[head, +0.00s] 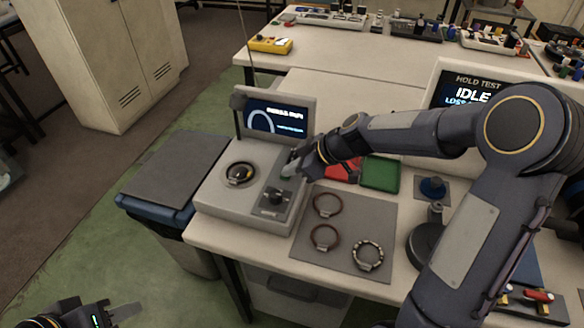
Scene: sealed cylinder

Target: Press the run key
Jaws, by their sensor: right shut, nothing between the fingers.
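A grey machine (215,195) stands on the left end of the table, with a lit screen (277,121) at its back. To the right of that is a dark control panel (269,211) with a black knob (277,197). My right gripper (288,171) is shut and empty, its tips low over the back of this panel. It covers that part, so I cannot make out the run key or whether the tips touch it. My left gripper (122,313) is at the bottom left, away from the table.
Ring-shaped pieces (326,205) lie on a grey mat (345,260) right of the machine. Behind it are a red tray (341,171) and a green tray (380,174). A second screen (470,90) reads "HOLD TEST" and "IDLE". A lidded bin (172,172) stands at left.

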